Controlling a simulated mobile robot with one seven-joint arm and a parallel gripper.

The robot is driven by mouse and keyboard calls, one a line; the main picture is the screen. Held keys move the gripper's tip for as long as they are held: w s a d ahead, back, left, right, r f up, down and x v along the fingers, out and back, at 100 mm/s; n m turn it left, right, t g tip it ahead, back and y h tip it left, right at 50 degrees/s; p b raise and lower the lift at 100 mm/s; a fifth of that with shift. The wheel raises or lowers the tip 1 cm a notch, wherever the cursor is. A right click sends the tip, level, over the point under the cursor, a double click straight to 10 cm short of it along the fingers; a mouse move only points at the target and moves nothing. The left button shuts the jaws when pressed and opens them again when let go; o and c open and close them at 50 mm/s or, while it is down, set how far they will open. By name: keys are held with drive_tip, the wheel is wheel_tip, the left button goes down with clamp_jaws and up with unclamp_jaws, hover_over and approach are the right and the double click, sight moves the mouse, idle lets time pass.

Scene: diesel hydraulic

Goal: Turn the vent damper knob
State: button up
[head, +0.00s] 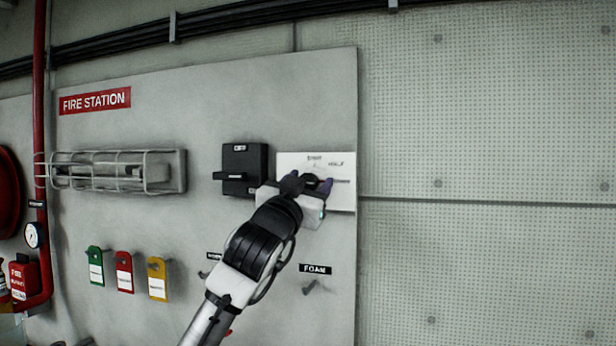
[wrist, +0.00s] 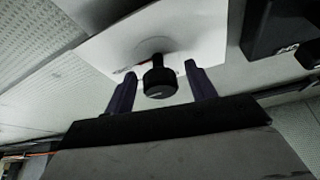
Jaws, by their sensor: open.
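The vent damper knob (wrist: 160,80) is a round black knob on a short stem, fixed to a white plate (wrist: 205,32) on the wall panel. In the head view the white plate (head: 341,168) is at the right edge of the grey panel, and my gripper partly covers the knob. My gripper (wrist: 163,90) is open, with one dark purple finger on each side of the knob. A visible gap separates the knob from each finger in the wrist view. My gripper (head: 308,186) also shows at the plate in the head view.
A black switch box (head: 243,165) with a protruding handle is close to the left of the plate. A caged lamp (head: 118,171) is farther left. Coloured tags (head: 124,271) hang below, and a hook (head: 311,287) sits under the FOAM label. The wall to the right is bare.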

drive_tip(key=c, duration=1)
